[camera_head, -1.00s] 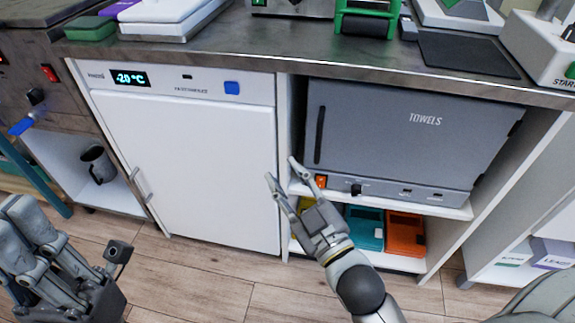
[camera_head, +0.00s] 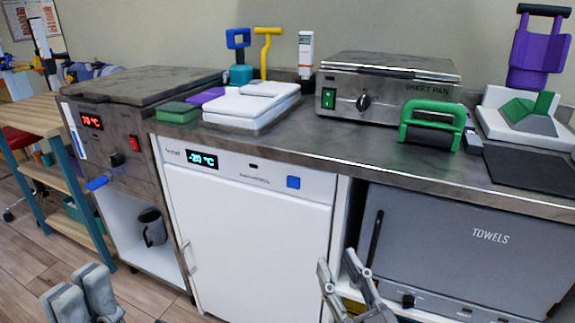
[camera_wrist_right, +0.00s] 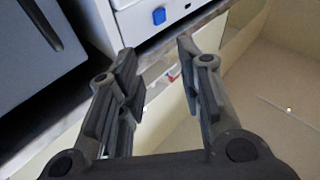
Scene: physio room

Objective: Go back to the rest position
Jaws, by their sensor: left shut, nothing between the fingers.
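My left gripper (camera_head: 80,284) shows at the bottom left of the head view, its grey fingers pointing up with nothing held. It is in front of the cabinets, over the floor. My right gripper (camera_head: 345,268) is at the bottom of the head view, in front of the gap between the white freezer and the grey towel cabinet. Its two fingers are spread and empty. The right wrist view also shows the right gripper (camera_wrist_right: 158,62) open, with nothing between the fingers.
The white freezer (camera_head: 245,235) and the grey towel cabinet (camera_head: 470,255) stand under the dark worktop (camera_head: 330,140). A sheet pan unit (camera_head: 390,82) and a green-handled tool (camera_head: 430,122) rest on top. A mug (camera_head: 152,227) sits on the low shelf. Wood floor (camera_head: 35,250) is clear at left.

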